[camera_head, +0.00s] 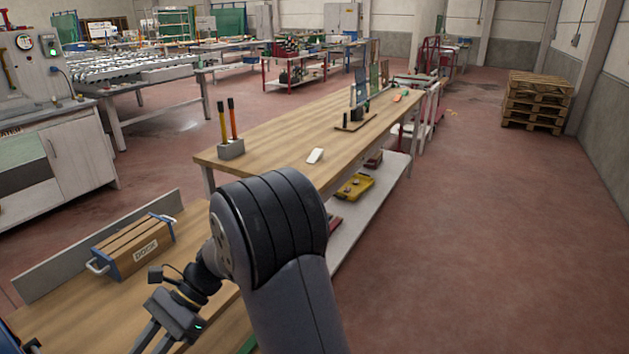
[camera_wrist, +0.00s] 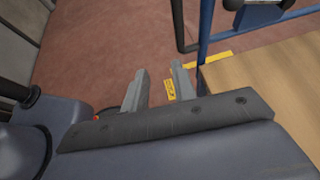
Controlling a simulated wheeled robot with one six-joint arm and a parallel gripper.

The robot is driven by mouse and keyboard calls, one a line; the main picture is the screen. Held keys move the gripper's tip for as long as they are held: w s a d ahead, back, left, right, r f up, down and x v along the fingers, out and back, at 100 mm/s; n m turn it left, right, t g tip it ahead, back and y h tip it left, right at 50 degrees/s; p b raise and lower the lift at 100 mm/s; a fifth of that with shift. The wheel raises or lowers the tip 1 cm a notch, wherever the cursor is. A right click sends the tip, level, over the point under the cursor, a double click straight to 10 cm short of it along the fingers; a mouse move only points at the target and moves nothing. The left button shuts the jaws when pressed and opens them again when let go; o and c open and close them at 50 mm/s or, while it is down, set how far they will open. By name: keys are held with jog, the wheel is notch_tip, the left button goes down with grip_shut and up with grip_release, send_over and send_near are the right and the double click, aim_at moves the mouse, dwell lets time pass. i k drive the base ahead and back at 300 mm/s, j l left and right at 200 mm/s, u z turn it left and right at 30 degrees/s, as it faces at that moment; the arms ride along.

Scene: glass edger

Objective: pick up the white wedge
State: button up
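The white wedge (camera_head: 315,156) lies on the wooden top of the long workbench (camera_head: 270,151), near its right edge, in the head view. My gripper (camera_head: 153,343) is low in the head view, over the nearer wooden bench and well apart from the wedge. In the wrist view my gripper (camera_wrist: 158,70) has its two fingers apart with nothing between them. The wedge does not show in the wrist view.
A grey block (camera_head: 231,149) holding upright tools stands left of the wedge. A wooden box marked DOCK (camera_head: 136,248) sits on the nearer bench. Stacked pallets (camera_head: 537,101) stand at the right. The red floor right of the bench is clear.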

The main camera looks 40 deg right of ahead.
aim_at(317, 155)
jog(key=i+l, duration=0.3)
jog(key=l, duration=0.3)
jog(key=i+l+u, duration=0.1)
jog(key=i+l, duration=0.15)
jog(key=l, duration=0.4)
jog(key=i+l, duration=0.25)
jog(key=l, duration=0.4)
jog(key=i+l+u, duration=0.1)
jog(key=i+l, duration=0.2)
jog(key=l, duration=0.3)
jog(key=i+l, duration=0.2)
jog(key=l, duration=0.5)
jog(key=i+l+u, duration=0.1)
jog(key=i+l, duration=0.15)
jog(key=l, duration=0.4)
jog(key=i+l, duration=0.2)
jog(key=l, duration=0.45)
jog(key=i+l+u, duration=0.1)
jog(key=l, duration=0.6)
jog(key=i, duration=0.1)
